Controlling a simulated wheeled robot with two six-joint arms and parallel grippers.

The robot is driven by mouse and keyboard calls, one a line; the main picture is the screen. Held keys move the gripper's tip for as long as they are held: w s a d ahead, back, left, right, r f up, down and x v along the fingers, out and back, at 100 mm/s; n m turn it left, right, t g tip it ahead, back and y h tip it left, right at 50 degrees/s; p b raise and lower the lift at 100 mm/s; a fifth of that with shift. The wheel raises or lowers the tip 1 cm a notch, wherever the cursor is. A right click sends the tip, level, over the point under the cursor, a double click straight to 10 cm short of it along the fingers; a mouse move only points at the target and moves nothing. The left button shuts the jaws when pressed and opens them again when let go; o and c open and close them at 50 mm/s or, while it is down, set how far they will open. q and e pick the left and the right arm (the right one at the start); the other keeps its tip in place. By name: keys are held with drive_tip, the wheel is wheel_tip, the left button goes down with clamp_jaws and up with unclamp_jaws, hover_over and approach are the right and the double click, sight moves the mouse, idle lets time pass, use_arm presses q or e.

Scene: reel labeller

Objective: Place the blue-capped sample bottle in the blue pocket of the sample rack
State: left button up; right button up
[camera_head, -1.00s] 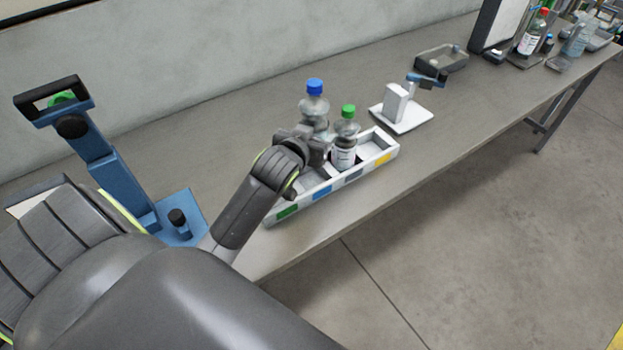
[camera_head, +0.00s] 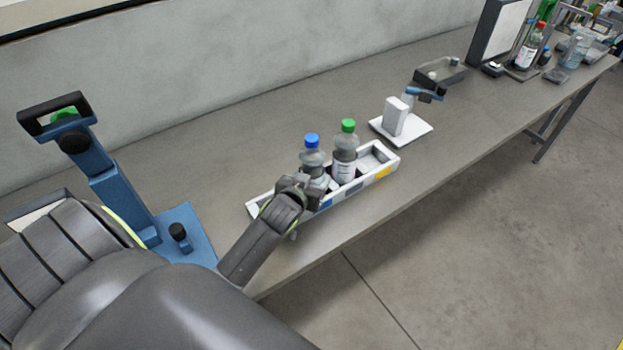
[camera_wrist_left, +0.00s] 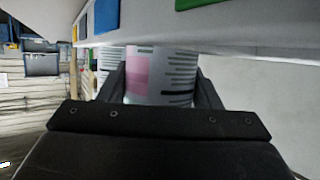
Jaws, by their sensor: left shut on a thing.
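The blue-capped bottle (camera_head: 312,155) is clear with a white label and stands roughly upright at the white sample rack (camera_head: 390,166). My left gripper (camera_head: 314,186) is shut on its label area; the pink-and-striped label (camera_wrist_left: 160,75) shows between the fingers in the left wrist view. The bottle is at the blue-marked pocket (camera_head: 327,203), its lower part hidden by my gripper and the rack wall. I cannot tell whether its base touches the pocket floor. The rack's blue patch (camera_wrist_left: 106,15) and green patch (camera_wrist_left: 196,4) show in the wrist view. My right gripper is not in view.
A green-capped bottle (camera_head: 346,150) stands in the rack close right of the blue-capped one. A blue stand (camera_head: 110,175) is at left. A white device (camera_head: 397,122) is behind the rack's right end. The bench's front edge runs close in front of the rack.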

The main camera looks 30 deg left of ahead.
use_arm(q)
drive_tip(key=o, duration=1.4)
drive_tip(key=shift+c, duration=0.2)
drive_tip(key=shift+s+r, duration=0.1)
drive_tip(key=shift+s, duration=0.05)
drive_tip(key=b+v, duration=0.1)
drive_tip(key=v, duration=1)
drive_tip(key=shift+s, duration=0.35)
drive_tip(key=shift+r, duration=0.1)
drive_tip(key=shift+d, duration=0.1)
